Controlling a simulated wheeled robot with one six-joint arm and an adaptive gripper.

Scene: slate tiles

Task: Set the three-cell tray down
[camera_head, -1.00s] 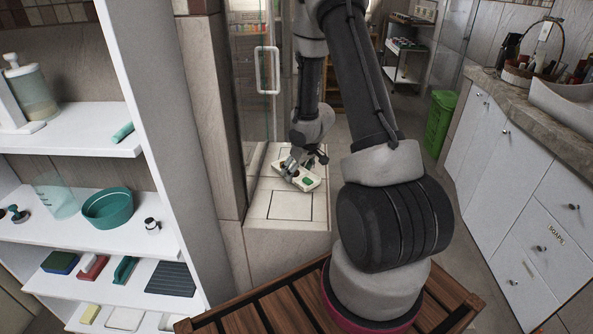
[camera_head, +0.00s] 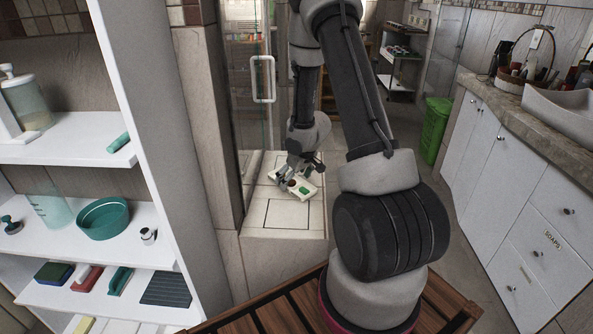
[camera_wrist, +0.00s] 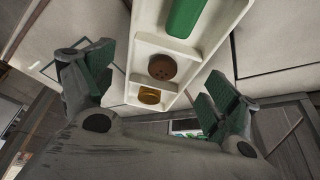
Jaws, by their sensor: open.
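The three-cell tray (camera_head: 311,193) is cream-white and lies on the pale tiled ledge in the head view. In the wrist view the tray (camera_wrist: 139,52) holds a green bar (camera_wrist: 186,17) in one cell, a round brown piece (camera_wrist: 162,67) in the middle cell and a round amber piece (camera_wrist: 149,95) in the near end cell. My gripper (camera_wrist: 150,82) is open, its green-padded fingers on either side of the tray's near end, with gaps between pads and tray. In the head view my gripper (camera_head: 296,172) is at the tray's left end and hides part of it.
The tiled ledge (camera_head: 262,233) has bare room in front of the tray, with an inset square outline. A glass door with a white handle (camera_head: 263,79) stands behind left. White shelves (camera_head: 60,236) are at left, a slatted wooden surface (camera_head: 270,318) below, a green bin (camera_head: 435,130) at right.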

